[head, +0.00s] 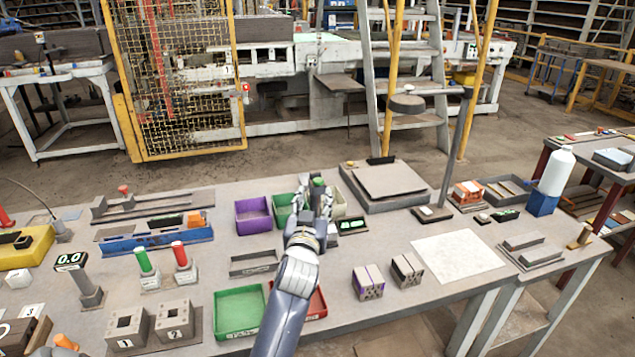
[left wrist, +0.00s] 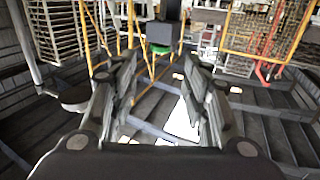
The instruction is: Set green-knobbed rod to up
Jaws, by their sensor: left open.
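A green knob (head: 318,183) shows at the fingertips of my left gripper (head: 313,193), beyond the middle of the table. Contact with the fingers cannot be seen. The fingers hide most of the rod in the head view, so its setting cannot be told. My right gripper is not in view.
A purple bin (head: 253,215) and a green bin (head: 282,212) stand left of my gripper. A small dark display (head: 352,225) and a grey platform (head: 385,205) are to its right. A green tray (head: 239,325) lies beside my forearm. A white sheet (head: 457,256) leaves clear room on the right.

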